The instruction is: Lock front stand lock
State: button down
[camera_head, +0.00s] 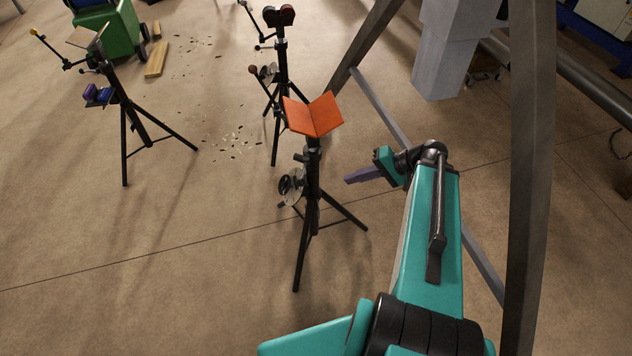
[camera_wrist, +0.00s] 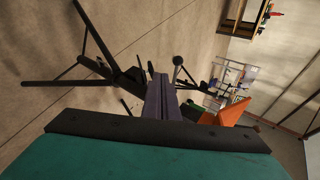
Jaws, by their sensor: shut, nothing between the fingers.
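The front stand (camera_head: 312,182) is a black tripod with an orange V-shaped head (camera_head: 313,115) and a round crank wheel (camera_head: 292,186) on its column. My gripper (camera_head: 348,179) is shut and empty, to the right of the stand's column and below its head. In the wrist view the shut purple fingers (camera_wrist: 160,82) point toward the stand, whose legs (camera_wrist: 88,45) spread at left and whose orange head (camera_wrist: 233,112) shows at right. A short lever with a round knob (camera_wrist: 178,60) appears just beyond the fingertips. I cannot tell whether they touch. Part of the column is hidden behind the fingers.
A second stand (camera_head: 281,85) with dark rollers stands behind, and a third stand (camera_head: 128,105) stands at left. A grey slanted post (camera_head: 531,150) rises close to my arm at right.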

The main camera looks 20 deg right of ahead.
aim_at(303, 172)
jog(key=a+r+p+x, duration=0.1)
jog(key=r+p+x, duration=0.1)
jog(key=x, duration=1)
jog(key=shift+w+a+p, duration=0.5)
jog(key=shift+a+p, duration=0.15)
jog(key=shift+p, duration=0.2)
